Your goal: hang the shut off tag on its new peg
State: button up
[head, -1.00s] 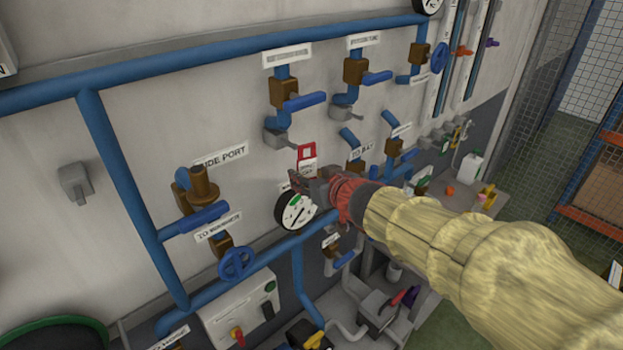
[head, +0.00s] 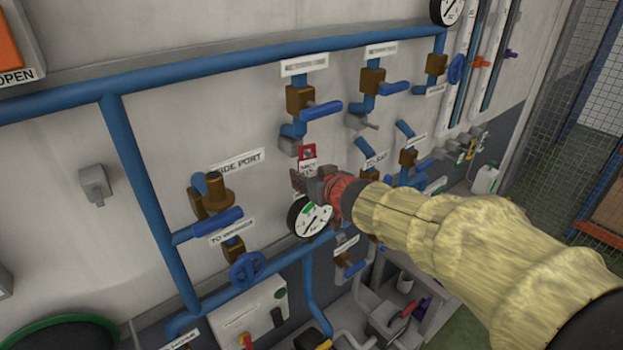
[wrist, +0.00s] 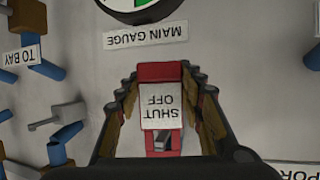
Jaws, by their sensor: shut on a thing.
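The shut off tag (wrist: 161,106) is red with a white "SHUT OFF" label, upside down in the wrist view. My gripper (wrist: 160,84) is shut on it, one finger along each side. The tag's red end with its opening shows above my gripper (head: 306,181) in the head view, where the tag (head: 307,153) is partly hidden by the fingers. A grey peg (wrist: 163,137) shows within the tag's opening in the wrist view. I cannot tell whether it passes through the opening or lies behind it.
The main gauge (head: 310,217) is just below my gripper. A blue-handled valve (head: 322,110) is above the tag, and a grey lever (wrist: 58,115) lies to its left in the wrist view. Blue pipes (head: 140,180) run across the wall.

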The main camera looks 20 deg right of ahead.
jog(key=shift+b+x, duration=0.75)
jog(key=shift+b, duration=0.4)
jog(key=shift+a+b, duration=0.2)
jog(key=shift+b, duration=0.15)
jog(key=o, duration=0.9)
jog(key=shift+o, duration=0.5)
